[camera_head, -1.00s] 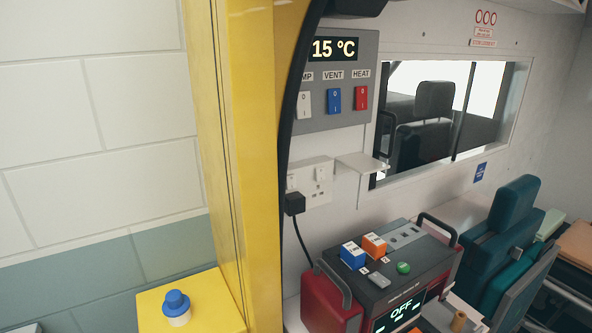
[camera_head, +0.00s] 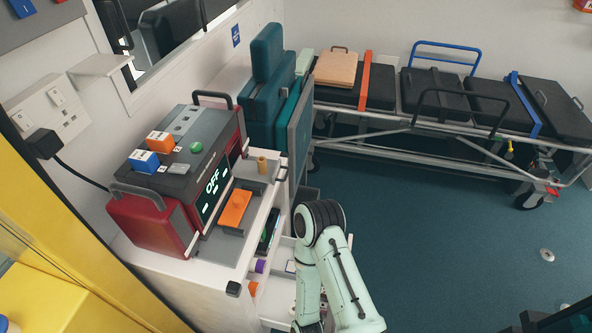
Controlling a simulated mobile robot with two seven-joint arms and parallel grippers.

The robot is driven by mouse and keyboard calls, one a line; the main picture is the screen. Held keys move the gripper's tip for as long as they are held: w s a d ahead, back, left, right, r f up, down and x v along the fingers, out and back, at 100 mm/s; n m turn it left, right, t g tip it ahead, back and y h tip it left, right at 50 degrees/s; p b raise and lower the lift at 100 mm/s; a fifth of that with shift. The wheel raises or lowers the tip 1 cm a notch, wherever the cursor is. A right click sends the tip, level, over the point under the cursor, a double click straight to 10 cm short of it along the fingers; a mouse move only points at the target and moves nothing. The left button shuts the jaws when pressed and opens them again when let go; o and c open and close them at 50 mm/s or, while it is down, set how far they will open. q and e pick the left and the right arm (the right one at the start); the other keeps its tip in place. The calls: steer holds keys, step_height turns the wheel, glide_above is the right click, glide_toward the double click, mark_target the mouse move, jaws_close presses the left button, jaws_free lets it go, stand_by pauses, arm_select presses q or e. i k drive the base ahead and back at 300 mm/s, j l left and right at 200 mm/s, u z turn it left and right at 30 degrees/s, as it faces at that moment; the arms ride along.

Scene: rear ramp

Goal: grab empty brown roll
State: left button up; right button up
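A small upright tan-brown cylinder (camera_head: 262,165), which looks like the brown roll, stands on the grey top of the white cart, near its far right corner. It is small, and I cannot see whether it is hollow. A folded pale green arm of mine rises from the bottom of the picture, in front of the cart and below the roll. Neither of my grippers shows, and nothing touches the roll.
A red and grey device (camera_head: 185,160) reading OFF stands left of the roll. An orange plate (camera_head: 235,208) lies in front. White drawers (camera_head: 280,272) stand open below. A teal seat (camera_head: 268,85) is behind; a stretcher (camera_head: 435,95) stands at the right. The teal floor (camera_head: 440,235) is mostly clear.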

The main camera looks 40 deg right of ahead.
mark_target(261, 169)
steer(key=z, duration=1.3)
steer(key=k+j+z, duration=0.1)
steer(key=z, duration=0.25)
